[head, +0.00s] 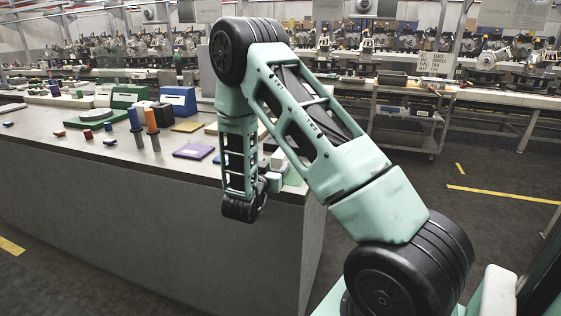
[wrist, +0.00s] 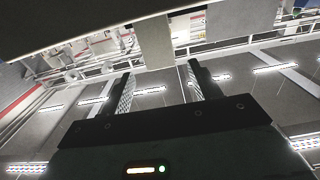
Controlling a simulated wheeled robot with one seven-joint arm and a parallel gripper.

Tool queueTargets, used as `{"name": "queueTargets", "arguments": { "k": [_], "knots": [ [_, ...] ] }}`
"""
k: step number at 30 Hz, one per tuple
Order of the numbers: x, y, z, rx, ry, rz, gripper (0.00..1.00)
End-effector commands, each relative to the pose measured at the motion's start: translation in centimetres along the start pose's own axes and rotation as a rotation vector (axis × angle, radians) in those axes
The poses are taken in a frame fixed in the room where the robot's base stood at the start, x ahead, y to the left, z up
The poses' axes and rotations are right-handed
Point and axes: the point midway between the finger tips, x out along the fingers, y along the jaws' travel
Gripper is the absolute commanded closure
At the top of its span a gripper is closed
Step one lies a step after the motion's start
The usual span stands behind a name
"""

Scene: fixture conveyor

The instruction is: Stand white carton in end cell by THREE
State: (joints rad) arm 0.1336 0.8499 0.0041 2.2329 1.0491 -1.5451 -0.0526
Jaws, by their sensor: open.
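My gripper (wrist: 160,72) shows in the wrist view with its two fingers apart and nothing between them. In the head view my arm folds down over the right end of the grey counter (head: 150,190), and the gripper is mostly hidden behind it. I cannot pick out the white carton for sure. I also cannot make out a row of cells or the word THREE. Part of the counter is hidden behind my arm. The wrist view looks away from the counter toward ceiling lights and a pale hanging panel.
On the counter stand an orange-topped cylinder (head: 151,120), a blue-topped cylinder (head: 134,120), a blue box (head: 179,101), a green box (head: 128,96) and a flat purple slab (head: 193,151). Small coloured pieces lie toward the left. Shelving (head: 405,125) stands behind. Floor at right is open.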

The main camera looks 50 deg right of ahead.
Motion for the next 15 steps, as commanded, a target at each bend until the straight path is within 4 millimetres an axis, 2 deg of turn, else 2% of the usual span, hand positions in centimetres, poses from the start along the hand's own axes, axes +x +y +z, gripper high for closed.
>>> {"name": "queueTargets", "arguments": {
  "k": [8, 15],
  "knots": [
    [2.2, 0.0, 0.0, 0.000, -0.001, -0.001, 0.38],
    [5.6, -0.1, 0.3, 0.001, -0.001, 0.000, 0.38]
  ]
}}
